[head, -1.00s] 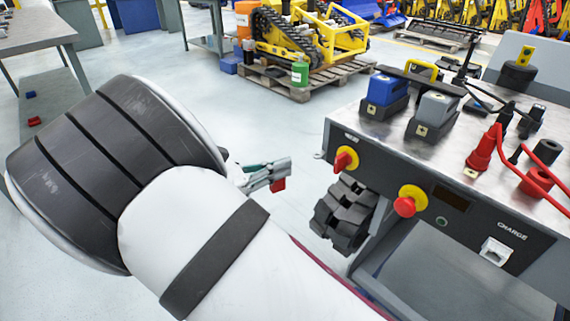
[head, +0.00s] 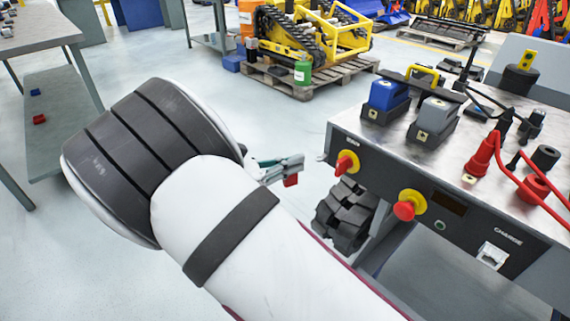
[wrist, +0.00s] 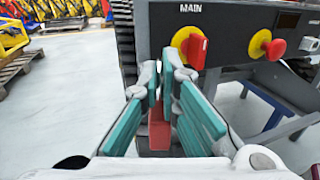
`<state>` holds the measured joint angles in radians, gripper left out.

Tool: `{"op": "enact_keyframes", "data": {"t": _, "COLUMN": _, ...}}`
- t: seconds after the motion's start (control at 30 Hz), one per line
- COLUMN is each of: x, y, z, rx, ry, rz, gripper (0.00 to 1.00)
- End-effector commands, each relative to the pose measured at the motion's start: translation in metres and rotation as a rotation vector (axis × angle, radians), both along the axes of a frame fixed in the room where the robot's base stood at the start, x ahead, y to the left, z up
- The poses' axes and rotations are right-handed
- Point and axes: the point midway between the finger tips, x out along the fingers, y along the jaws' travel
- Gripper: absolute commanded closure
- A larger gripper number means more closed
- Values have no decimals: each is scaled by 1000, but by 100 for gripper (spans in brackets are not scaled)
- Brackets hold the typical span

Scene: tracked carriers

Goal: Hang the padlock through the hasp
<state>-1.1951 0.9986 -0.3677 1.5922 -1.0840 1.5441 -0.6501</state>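A red padlock (wrist: 159,132) sits between the teal finger pads of my gripper (wrist: 160,82) in the wrist view. The gripper is shut on it; its shackle is hard to make out. In the head view the padlock (head: 291,181) shows below my gripper (head: 284,168), in the air left of the bench front. The MAIN switch, a red handle on a yellow disc (wrist: 190,47), is on the front panel ahead of the fingertips, slightly right. It also shows in the head view (head: 346,163). I cannot make out the hasp clearly. Gripper and switch look apart.
A second red-and-yellow knob (head: 409,205) is further right on the panel. The bench top (head: 455,165) carries blue and grey packs, red cables and clamps. A black track piece (head: 346,215) is below the panel's left end. Open floor lies left of the bench.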

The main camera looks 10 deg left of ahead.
Motion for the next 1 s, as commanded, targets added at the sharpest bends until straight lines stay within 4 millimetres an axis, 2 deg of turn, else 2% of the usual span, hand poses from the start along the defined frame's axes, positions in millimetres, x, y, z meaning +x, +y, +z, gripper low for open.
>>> {"op": "enact_keyframes", "data": {"t": 0.6, "x": 35, "y": -28, "z": 1, "rx": -1, "ry": -1, "rz": 0, "gripper": 100}}
{"op": "enact_keyframes", "data": {"t": 1.0, "x": 46, "y": -36, "z": 0, "rx": 0, "ry": 0, "rz": 0, "gripper": 100}}
